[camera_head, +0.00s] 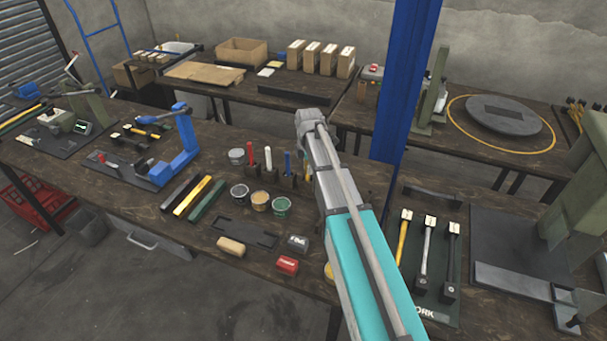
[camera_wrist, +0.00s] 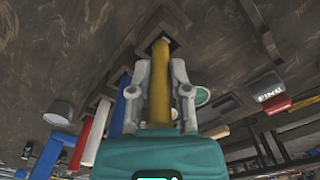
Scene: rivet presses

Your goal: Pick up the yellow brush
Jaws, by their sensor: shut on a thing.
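The yellow brush (camera_wrist: 160,95) shows in the wrist view as a yellow handle between the two fingers of my gripper (camera_wrist: 160,68). The fingers are shut on it from both sides. Its far end is at a dark square holder on the bench; I cannot tell whether it is still inside or just clear. In the head view my arm hides the brush and most of the gripper.
Blue (camera_head: 288,163), white (camera_head: 268,160) and red (camera_head: 251,155) brushes stand in dark holders close beside the gripper. A blue post (camera_head: 405,80) rises behind my arm.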

